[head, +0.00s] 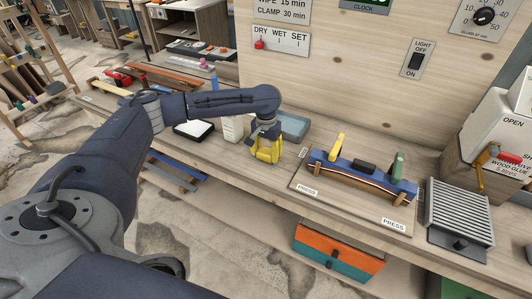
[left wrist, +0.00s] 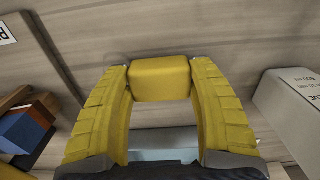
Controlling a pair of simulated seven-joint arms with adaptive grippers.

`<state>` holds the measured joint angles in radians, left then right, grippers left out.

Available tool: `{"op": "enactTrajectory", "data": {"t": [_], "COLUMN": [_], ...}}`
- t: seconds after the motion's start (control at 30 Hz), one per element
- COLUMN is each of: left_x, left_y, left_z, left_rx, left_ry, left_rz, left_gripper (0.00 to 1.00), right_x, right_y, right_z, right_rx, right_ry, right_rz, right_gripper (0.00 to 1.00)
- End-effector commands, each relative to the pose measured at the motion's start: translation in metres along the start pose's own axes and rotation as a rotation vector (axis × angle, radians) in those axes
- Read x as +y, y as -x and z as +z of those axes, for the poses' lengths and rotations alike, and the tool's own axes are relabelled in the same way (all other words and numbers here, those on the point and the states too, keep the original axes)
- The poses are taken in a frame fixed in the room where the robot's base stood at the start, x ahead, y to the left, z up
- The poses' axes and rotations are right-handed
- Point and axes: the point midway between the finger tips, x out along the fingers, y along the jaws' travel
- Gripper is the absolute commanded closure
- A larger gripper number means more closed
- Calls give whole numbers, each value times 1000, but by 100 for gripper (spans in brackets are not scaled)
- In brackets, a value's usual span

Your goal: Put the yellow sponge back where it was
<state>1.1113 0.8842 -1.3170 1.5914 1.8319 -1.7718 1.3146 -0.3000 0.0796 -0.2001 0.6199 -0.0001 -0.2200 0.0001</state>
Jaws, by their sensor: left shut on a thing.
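My left gripper (head: 266,151) has yellow fingers and hangs over the bench, in front of a grey-blue tray (head: 294,126). In the left wrist view the yellow sponge (left wrist: 160,78) is a rounded block between the two fingertips, and the gripper is shut on it. In the head view the sponge is hard to tell from the yellow fingers. Bare wood shows beyond the sponge in the wrist view; whether the sponge touches the bench I cannot tell. My right gripper is not in view.
White bottles or boxes (head: 233,128) stand left of the gripper, beside a black tray with a white pad (head: 194,130). To the right is a press board with a blue curved piece (head: 362,178), then a ribbed grey box (head: 459,213). The bench's front edge is close.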

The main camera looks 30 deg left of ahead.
Motion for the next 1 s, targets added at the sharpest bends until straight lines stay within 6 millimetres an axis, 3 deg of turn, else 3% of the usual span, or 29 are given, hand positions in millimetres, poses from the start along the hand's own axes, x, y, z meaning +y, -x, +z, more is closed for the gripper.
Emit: {"op": "enactTrajectory", "data": {"t": [0.1, 0.13, 0.3, 0.67, 1.0], "left_x": [0, 0, 0, 0, 0], "left_y": [-3, -3, -3, 2, 55], "left_z": [0, 0, 0, 0, -1], "left_rx": [-1, 0, 0, 1, 3], "left_ry": [0, 0, 0, 0, 0], "left_rz": [-1, -1, 0, 1, 0], "left_gripper": [69, 39, 20, 19, 19], "right_x": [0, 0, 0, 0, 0], "right_y": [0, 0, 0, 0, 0], "right_z": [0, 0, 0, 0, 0], "right_rx": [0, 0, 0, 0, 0], "right_ry": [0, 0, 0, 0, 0], "right_rz": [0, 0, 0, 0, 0], "right_gripper": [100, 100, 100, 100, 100]}}
